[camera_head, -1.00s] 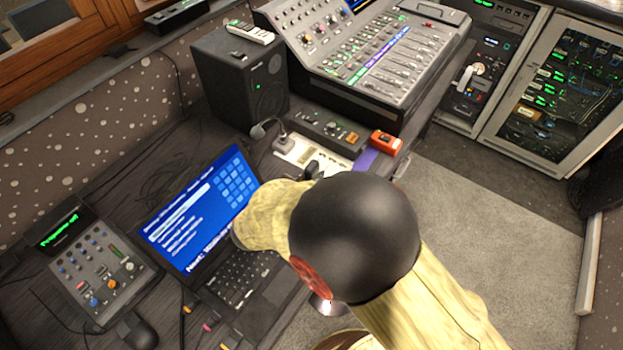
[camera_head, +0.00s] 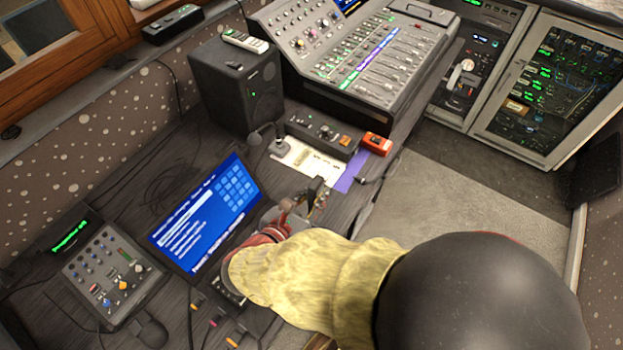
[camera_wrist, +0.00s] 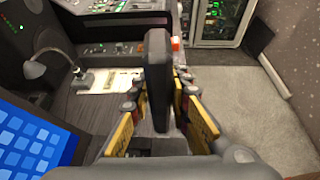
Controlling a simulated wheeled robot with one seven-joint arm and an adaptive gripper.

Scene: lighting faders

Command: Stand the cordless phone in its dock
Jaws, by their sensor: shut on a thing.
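The cordless phone (camera_wrist: 158,75) is a dark slab, upright between my fingers in the wrist view. My gripper (camera_wrist: 157,95) is shut on it, one yellow-padded finger on each side. In the head view my gripper (camera_head: 304,203) is over the desk beside the laptop, partly hidden by my arm. The phone's dark end (camera_head: 317,186) shows there. I cannot make out the dock for sure in either view, nor whether the phone touches anything below.
The laptop (camera_head: 205,215) stands open left of my gripper. A gooseneck microphone (camera_head: 277,146), white paper (camera_head: 303,160), a button box (camera_head: 322,134) and a red device (camera_head: 377,144) lie beyond. The mixing console (camera_head: 365,55) is behind. Carpet (camera_head: 440,200) lies clear at right.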

